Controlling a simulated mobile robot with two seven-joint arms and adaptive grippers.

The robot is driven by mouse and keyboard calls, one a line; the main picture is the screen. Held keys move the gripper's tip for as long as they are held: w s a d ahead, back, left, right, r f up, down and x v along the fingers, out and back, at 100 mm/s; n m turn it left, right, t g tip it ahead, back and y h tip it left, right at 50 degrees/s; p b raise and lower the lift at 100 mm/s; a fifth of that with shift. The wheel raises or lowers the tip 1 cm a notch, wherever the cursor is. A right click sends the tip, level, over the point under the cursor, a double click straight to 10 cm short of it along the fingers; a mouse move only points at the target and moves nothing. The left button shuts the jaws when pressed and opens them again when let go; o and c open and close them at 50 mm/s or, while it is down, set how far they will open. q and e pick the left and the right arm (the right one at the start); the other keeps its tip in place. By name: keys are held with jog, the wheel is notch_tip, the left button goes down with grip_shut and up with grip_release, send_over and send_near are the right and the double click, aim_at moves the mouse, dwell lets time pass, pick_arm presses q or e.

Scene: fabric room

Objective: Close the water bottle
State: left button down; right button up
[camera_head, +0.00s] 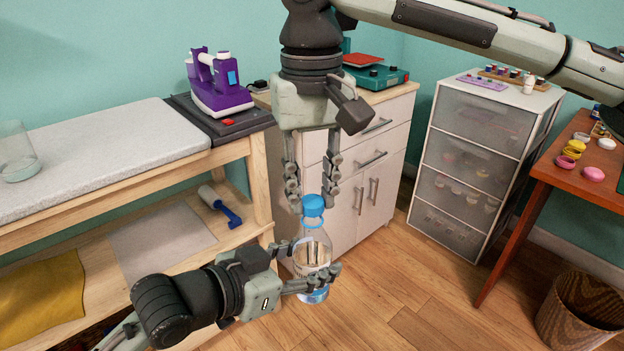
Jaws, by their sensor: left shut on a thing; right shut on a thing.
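A clear water bottle (313,246) stands upright in mid-air in front of the white cabinet, with a blue bottom and a pale label. My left gripper (308,268) comes in from the left and is shut around the bottle's lower body. A blue cap (313,205) is at the top of the bottle, at its neck. My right gripper (312,200) points down from above, its fingers shut on the cap from both sides. Whether the cap is seated or screwed on the neck cannot be told from this view.
A wooden workbench (82,226) with a grey padded top is at the left, holding a purple iron (218,85) and a glass (15,152). A white cabinet (350,190) stands behind the bottle. A drawer unit (470,160), red-brown table (572,165) and wicker basket (578,312) are at the right.

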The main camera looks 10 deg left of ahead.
jog(key=shift+f, duration=0.6)
dwell(0.6)
jog(key=m, duration=1.9)
jog(key=shift+m, duration=0.3)
jog(key=o, duration=0.7)
